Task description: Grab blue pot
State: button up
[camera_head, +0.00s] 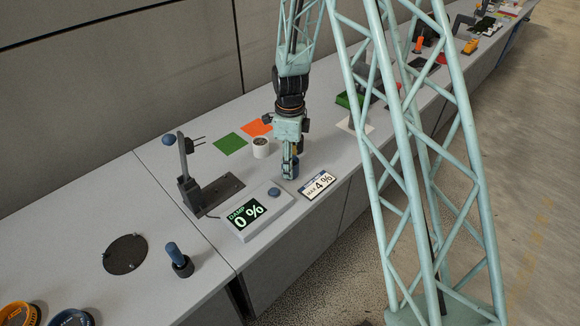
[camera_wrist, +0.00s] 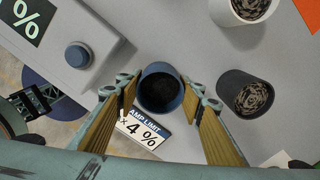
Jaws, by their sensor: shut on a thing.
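The blue pot (camera_wrist: 160,72), with dark filling inside, sits between the padded fingers of my gripper (camera_wrist: 163,94) in the wrist view. My gripper is shut on it, one finger on either side. In the head view my gripper (camera_head: 290,172) points straight down just behind the damp meter and its sign. There the pot is small and mostly hidden by the fingers. I cannot tell whether its base touches the table.
A white pot (camera_head: 261,148) and a dark grey pot (camera_wrist: 246,94) stand close by. The damp meter (camera_head: 252,212) reads 0 % and has a blue button (camera_head: 274,192). A limit sign (camera_head: 318,186) reads 4 %. A probe stand (camera_head: 188,180) is to the left; green and orange sheets lie behind.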

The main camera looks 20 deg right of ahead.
jog(key=shift+r+p, duration=0.7)
jog(key=shift+r, duration=4.15)
